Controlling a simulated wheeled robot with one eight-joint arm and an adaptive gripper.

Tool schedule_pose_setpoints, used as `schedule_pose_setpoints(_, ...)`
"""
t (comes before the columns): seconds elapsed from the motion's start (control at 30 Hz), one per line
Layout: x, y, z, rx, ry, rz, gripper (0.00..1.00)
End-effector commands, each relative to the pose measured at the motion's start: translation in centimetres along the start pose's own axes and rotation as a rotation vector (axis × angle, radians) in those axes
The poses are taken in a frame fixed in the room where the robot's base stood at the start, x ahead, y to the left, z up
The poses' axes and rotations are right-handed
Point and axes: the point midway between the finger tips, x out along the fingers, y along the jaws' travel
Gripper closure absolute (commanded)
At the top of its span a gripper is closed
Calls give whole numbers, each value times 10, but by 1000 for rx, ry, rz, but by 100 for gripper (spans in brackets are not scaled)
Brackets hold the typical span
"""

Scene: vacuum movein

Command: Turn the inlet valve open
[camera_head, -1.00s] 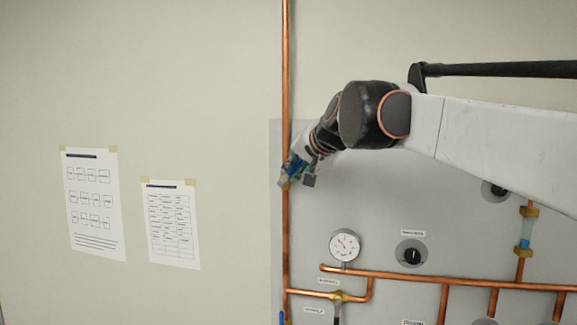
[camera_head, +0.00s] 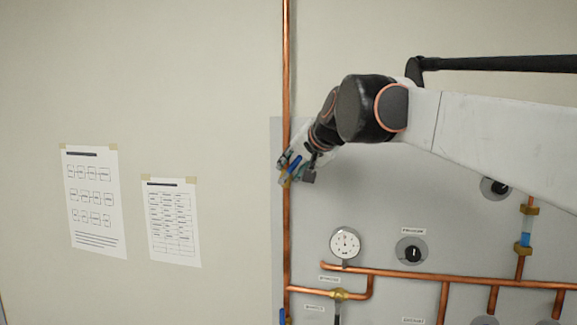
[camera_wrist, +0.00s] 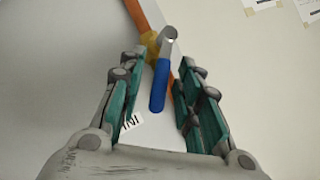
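The inlet valve shows in the wrist view as a brass body (camera_wrist: 151,44) on a copper pipe, with a metal lever that has a blue grip (camera_wrist: 159,86). A white label (camera_wrist: 128,124) beside it reads "IN" and is partly hidden by a finger. My gripper (camera_wrist: 161,62) is open, with teal-padded fingers on both sides of the blue lever. I see gaps between the lever and each finger. In the head view my gripper (camera_head: 288,174) is at the upright copper pipe, and it partly hides the valve.
The upright copper pipe (camera_head: 286,235) runs along the grey panel's left edge. Lower down are a round gauge (camera_head: 345,243), a black knob (camera_head: 412,253), a horizontal pipe (camera_head: 440,278) and another blue handle (camera_head: 283,317). Paper sheets (camera_head: 93,203) hang on the wall at left.

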Motion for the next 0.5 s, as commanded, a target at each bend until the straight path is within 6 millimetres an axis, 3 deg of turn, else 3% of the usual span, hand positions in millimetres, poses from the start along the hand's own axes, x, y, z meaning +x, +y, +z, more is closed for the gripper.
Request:
schedule_pose_setpoints(0.17,-9,0,0,0,1,0,68)
schedule_pose_setpoints(0.5,-74,0,0,0,1,1,68)
